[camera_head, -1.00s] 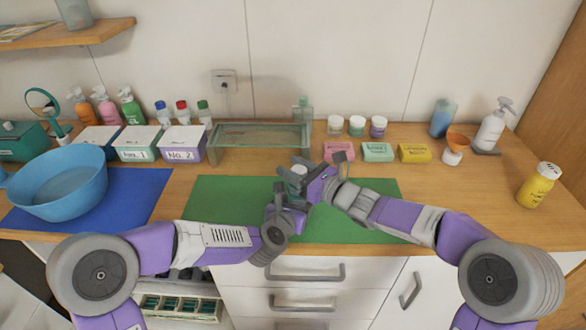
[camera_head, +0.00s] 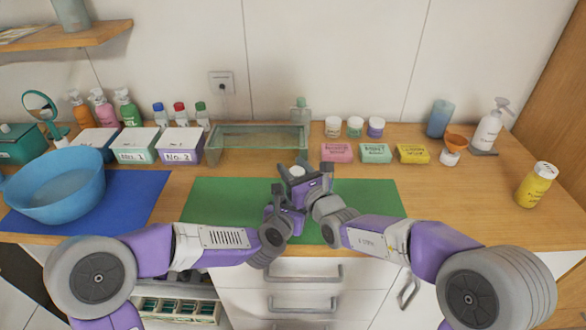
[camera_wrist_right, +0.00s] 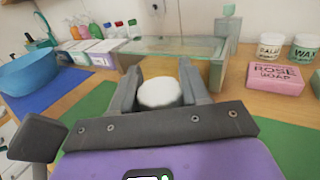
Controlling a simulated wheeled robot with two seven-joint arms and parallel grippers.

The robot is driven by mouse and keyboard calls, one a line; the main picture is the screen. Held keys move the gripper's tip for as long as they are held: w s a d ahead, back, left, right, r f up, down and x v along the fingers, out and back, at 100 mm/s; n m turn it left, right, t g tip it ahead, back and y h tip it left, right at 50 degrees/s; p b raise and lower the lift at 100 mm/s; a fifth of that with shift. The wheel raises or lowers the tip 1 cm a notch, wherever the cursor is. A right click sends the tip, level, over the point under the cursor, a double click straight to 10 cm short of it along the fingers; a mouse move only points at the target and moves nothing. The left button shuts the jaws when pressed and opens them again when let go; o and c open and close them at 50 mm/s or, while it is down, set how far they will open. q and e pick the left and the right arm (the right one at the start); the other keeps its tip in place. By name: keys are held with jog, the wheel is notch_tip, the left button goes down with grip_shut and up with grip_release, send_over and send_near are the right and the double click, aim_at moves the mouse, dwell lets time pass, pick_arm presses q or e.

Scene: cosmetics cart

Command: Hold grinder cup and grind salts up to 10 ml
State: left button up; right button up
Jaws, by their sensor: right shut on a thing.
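My right gripper (camera_head: 298,172) is over the green mat (camera_head: 350,198) at the front middle of the counter. It is shut on a white round-topped thing (camera_wrist_right: 160,92), which looks like the grinder cup; its white top also shows in the head view (camera_head: 297,170). The fingers stand on both sides of it, and its lower part is hidden. My left gripper (camera_head: 282,202) is just below and left of the right one, very close to it. Whether its jaws are open or shut is unclear. No salt or fill level is visible.
A glass-topped stand (camera_head: 258,139) is behind the mat. Pink (camera_head: 337,152), green (camera_head: 376,153) and yellow (camera_head: 413,153) soaps lie right of it. A blue basin (camera_head: 60,190) stands on a blue mat (camera_head: 140,195) at left. A yellow bottle (camera_head: 536,188) is at far right.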

dwell(0.3)
jog(key=o, duration=1)
jog(key=v, duration=1.2)
